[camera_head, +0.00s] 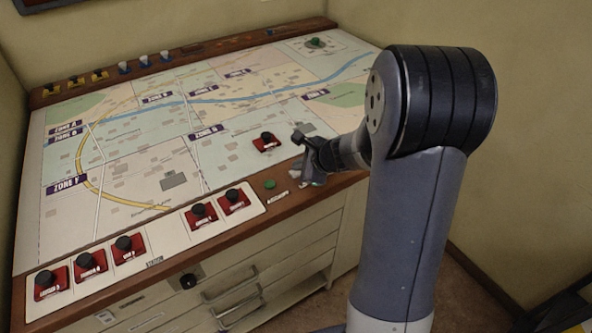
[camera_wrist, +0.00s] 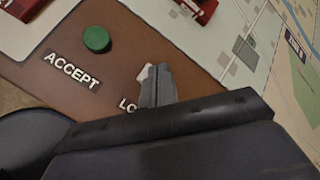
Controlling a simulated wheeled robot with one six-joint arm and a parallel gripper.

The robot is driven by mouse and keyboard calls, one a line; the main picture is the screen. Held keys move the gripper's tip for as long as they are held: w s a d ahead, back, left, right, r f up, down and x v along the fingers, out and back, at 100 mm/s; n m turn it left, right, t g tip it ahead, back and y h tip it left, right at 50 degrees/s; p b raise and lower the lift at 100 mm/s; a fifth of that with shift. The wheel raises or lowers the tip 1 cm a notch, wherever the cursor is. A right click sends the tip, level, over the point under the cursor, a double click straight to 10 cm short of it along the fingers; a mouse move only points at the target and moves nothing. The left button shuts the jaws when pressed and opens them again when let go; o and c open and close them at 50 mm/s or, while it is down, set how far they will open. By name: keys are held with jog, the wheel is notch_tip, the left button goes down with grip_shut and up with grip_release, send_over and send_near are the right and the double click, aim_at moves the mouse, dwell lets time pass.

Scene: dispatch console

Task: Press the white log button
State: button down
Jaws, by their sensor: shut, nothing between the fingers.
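The white log button (camera_wrist: 146,72) shows only as a small pale patch beside my fingertips in the wrist view. The rest of it is hidden behind my gripper (camera_wrist: 160,72). My gripper is shut and empty, with its tips right at the button; I cannot tell whether they touch it. The label beginning "LO" (camera_wrist: 127,104) is partly covered by my gripper. In the head view my gripper (camera_head: 308,176) is over the front wooden edge of the console, right of the green button, and the white button cannot be made out clearly.
The green accept button (camera_head: 269,184) is close by on the wooden edge (camera_head: 230,218), with its "ACCEPT" label (camera_wrist: 72,70). A red block with a black knob (camera_head: 267,142) stands on the map (camera_head: 140,140) behind. Several similar blocks line the front strip to the left.

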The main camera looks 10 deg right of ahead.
jog(key=shift+r, duration=0.55)
jog(key=shift+r+p, duration=2.3)
jog(key=shift+r, duration=0.2)
jog(key=shift+r, duration=0.1)
notch_tip(320, 180, up, 8)
jog(key=p, duration=0.6)
jog(key=shift+p, duration=0.4)
jog(key=shift+f, duration=0.3)
notch_tip(320, 180, down, 10)
jog(key=b, duration=0.8)
jog(key=shift+r+b, duration=0.1)
jog(key=shift+b, duration=0.2)
